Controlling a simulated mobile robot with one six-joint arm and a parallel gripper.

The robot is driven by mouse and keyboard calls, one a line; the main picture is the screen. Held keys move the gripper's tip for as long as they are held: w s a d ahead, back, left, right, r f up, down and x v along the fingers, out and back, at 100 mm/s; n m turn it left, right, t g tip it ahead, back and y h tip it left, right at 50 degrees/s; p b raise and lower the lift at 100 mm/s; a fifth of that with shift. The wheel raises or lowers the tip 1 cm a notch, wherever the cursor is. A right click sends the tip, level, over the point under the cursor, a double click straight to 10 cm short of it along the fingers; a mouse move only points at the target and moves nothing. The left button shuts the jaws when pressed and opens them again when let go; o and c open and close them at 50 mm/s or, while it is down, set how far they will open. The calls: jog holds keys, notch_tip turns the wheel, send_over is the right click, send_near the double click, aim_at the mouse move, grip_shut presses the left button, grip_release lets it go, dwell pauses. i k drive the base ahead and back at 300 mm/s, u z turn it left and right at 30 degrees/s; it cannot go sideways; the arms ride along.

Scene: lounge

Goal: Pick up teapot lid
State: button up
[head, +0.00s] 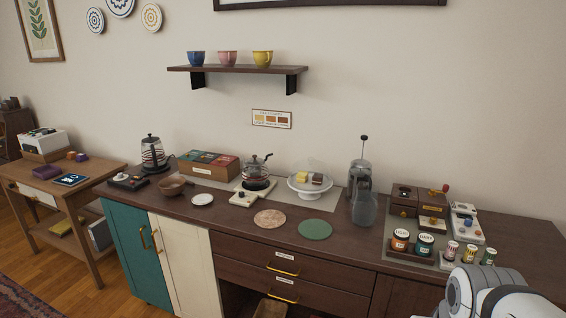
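A small glass teapot (256,172) with dark trim stands on a light board on the sideboard, left of the middle of the head view. A small dark lid (254,159) with a knob appears to sit on top of it. A second glass pot (153,156) with a black top and handle stands further left on the sideboard. Only a white and grey part of my arm shows at the bottom right. My gripper is out of view.
A tea box (208,164) stands left of the teapot, a glass-domed cake stand (310,185) to its right. Two round mats, pink (269,218) and green (315,229), lie in front. A glass pitcher (364,208) stands further right. A wall shelf (235,69) with three cups hangs above.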

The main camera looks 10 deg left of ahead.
aim_at(254, 162)
jog(key=u, duration=3)
jog(key=i, duration=1.65)
jog(key=z, duration=2.9)
jog(key=i, duration=1.15)
jog(key=u, duration=0.05)
